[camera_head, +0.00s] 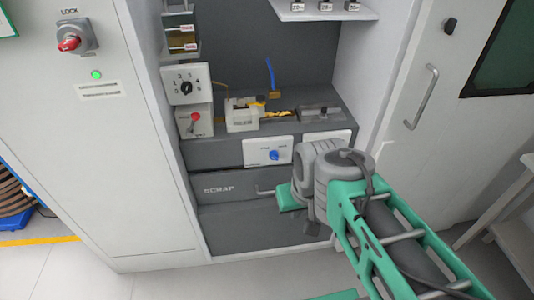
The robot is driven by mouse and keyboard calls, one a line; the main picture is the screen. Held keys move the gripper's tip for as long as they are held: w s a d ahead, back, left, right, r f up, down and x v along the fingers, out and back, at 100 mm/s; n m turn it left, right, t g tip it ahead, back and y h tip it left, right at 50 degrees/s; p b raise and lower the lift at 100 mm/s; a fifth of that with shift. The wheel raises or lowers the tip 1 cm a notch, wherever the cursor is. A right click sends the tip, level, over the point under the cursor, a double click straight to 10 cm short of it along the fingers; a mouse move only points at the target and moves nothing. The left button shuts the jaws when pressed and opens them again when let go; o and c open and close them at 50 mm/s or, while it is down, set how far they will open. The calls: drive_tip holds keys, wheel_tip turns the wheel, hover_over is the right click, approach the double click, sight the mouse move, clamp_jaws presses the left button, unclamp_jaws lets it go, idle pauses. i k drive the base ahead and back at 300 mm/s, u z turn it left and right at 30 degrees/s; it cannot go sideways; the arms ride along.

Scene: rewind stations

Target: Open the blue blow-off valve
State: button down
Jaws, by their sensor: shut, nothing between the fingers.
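A blue knob (274,155) sits on a white plate (254,160) on the front of the grey bench, left of my arm. I take it to be the blow-off valve. Small markings show above it, too small to read. A blue hose (270,75) rises from a brass-coloured block on the bench. My green and grey arm reaches in from the lower right, and its grey joint covers part of the bench front right of the knob. My gripper's fingers do not show. I cannot tell whether the valve is open or closed.
Left of the knob are a numbered dial (186,86) and a red-handled switch (194,121). A white fixture (242,115) stands on the bench. Below is a grey drawer marked SCRAP (222,189). A cabinet with a red LOCK knob (69,44) stands left and a door (455,110) right.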

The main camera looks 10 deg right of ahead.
sight(274, 155)
drive_tip(key=k, duration=1.1)
drive_tip(key=u, duration=1.2)
drive_tip(key=i, duration=1.35)
drive_tip(key=z, duration=0.25)
